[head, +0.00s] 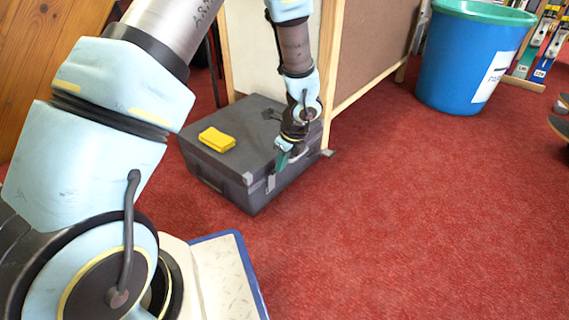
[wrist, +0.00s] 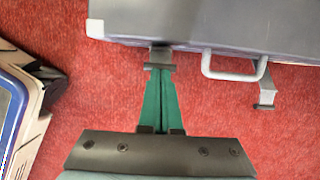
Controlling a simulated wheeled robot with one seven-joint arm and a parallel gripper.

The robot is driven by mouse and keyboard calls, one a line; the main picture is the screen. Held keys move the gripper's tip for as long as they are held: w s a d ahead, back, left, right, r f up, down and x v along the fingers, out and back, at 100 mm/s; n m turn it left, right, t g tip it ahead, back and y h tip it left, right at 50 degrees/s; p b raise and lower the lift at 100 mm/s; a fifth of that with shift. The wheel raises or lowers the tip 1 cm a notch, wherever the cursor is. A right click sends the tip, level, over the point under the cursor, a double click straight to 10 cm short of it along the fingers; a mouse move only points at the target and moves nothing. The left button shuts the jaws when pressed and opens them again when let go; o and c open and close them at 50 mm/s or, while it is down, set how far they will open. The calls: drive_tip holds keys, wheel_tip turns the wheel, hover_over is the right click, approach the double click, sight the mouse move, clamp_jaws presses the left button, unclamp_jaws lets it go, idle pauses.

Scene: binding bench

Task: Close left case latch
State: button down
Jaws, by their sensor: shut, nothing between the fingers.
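A dark grey case (head: 215,165) lies on the red floor, and its edge (wrist: 215,22) fills the top of the wrist view. The left latch (head: 271,183) hangs at the near corner of the case's right-hand side; it also shows in the wrist view (wrist: 160,55). My gripper (head: 281,162) is shut and empty, its green fingertips (wrist: 160,72) right at the outer end of this latch. I cannot tell whether they touch. The right latch (head: 327,153) sticks out from the case, also in the wrist view (wrist: 265,90). A pale handle (wrist: 232,76) sits between the latches.
A yellow block (head: 217,139) lies on the case lid. A brown board with a wooden frame (head: 370,88) stands right behind the case. A blue bin (head: 460,62) is at the back right. The red carpet (head: 410,210) to the right is clear.

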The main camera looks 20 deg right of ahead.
drive_tip(key=shift+w+a, duration=0.4)
drive_tip(key=shift+w, duration=0.15)
